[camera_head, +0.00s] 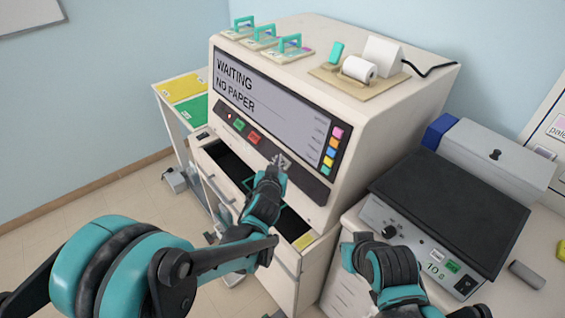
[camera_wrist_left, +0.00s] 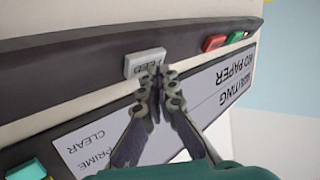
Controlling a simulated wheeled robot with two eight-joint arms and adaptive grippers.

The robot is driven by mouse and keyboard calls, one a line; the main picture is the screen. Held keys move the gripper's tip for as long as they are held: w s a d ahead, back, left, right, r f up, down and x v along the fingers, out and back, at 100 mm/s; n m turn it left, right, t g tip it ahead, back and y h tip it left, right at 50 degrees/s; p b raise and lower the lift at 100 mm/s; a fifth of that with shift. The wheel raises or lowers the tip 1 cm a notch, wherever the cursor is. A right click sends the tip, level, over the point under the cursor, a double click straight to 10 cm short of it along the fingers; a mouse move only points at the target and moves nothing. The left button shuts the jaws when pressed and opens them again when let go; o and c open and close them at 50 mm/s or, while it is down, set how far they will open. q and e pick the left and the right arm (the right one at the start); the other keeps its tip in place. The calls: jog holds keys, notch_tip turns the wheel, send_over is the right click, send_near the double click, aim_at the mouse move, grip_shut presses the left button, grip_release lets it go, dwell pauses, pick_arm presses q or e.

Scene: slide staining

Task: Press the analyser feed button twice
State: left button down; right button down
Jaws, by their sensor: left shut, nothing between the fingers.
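The analyser (camera_head: 395,110) is a large cream cabinet whose screen (camera_head: 270,100) reads "WAITING NO PAPER". Its grey feed button (camera_wrist_left: 143,63), marked "FEED", sits on the dark strip beside the screen in the left wrist view. My left gripper (camera_head: 279,163) is shut and empty at the strip; it also shows in the left wrist view (camera_wrist_left: 158,75). Its tips overlap the button's edge there; I cannot tell whether they touch it. In the head view the gripper mostly hides the button. My right gripper (camera_head: 378,262) is low at the right, its fingers not clear.
Green and red buttons (camera_head: 253,139) lie left along the strip. An open drawer (camera_head: 222,160) is below. A paper roll (camera_head: 359,69) and several teal-handled items (camera_head: 290,44) stand on top. A black-topped device (camera_head: 445,215) stands at the right.

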pick_arm(q)
jog(key=shift+w+d+f, duration=0.1)
jog(key=shift+d+f, duration=0.1)
jog(key=shift+f, duration=0.05)
dwell(0.4)
jog(key=shift+r, duration=0.1)
dwell(0.3)
jog(key=shift+s+a+r, duration=0.3)
jog(key=shift+a+r, duration=0.15)
jog(key=s+a+r+p, duration=0.2)
jog(key=r+p, duration=0.1)
jog(key=shift+a+r, duration=0.25)
jog(key=shift+a, duration=0.15)
dwell(2.0)
